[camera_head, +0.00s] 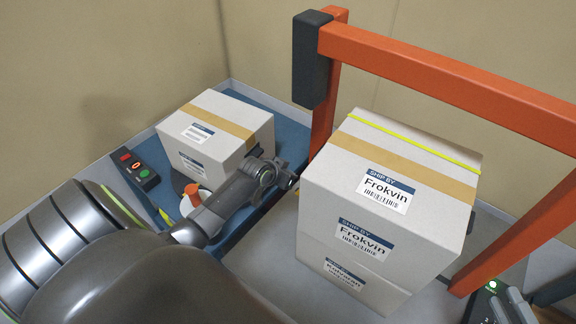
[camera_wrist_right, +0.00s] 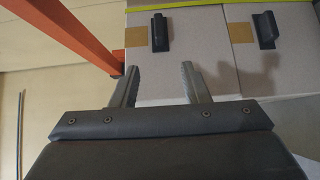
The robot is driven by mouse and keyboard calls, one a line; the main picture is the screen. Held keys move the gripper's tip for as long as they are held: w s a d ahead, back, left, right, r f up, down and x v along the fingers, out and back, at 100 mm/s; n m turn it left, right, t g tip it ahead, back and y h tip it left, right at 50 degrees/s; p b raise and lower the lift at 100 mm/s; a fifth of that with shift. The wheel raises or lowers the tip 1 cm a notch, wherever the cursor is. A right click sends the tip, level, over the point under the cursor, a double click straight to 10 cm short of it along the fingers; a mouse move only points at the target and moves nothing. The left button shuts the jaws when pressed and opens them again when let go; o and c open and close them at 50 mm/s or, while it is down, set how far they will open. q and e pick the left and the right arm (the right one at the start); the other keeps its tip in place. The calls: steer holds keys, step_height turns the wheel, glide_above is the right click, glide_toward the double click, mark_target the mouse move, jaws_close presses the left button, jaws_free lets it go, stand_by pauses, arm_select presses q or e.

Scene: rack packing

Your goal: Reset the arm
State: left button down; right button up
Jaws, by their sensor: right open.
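My right gripper (camera_head: 488,300) is at the lower right in the head view, partly cut off. In the right wrist view its two fingers (camera_wrist_right: 162,85) are spread apart with nothing between them. They face the side of stacked cardboard boxes (camera_wrist_right: 180,75) that carry dark handle-like pieces (camera_wrist_right: 160,32). The labelled box stack (camera_head: 330,195) stands left of the right gripper in the head view. My left arm comes in from the lower left. Its gripper (camera_head: 280,178) is beside the left side of the stack, and its finger opening is not clear.
An orange frame (camera_head: 430,75) rises behind and right of the stack. Another taped box (camera_head: 245,125) sits on a blue surface (camera_head: 268,100). A button panel (camera_head: 138,168) and a small white-and-orange object (camera_head: 196,200) are near it. Beige walls stand behind.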

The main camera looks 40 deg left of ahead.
step_height(320, 180, up, 6)
steer(key=s+d+p, duration=0.1)
steer(key=p, duration=0.5)
steer(key=shift+s+d, duration=0.2)
steer(key=shift+s, duration=0.05)
stand_by(0.6)
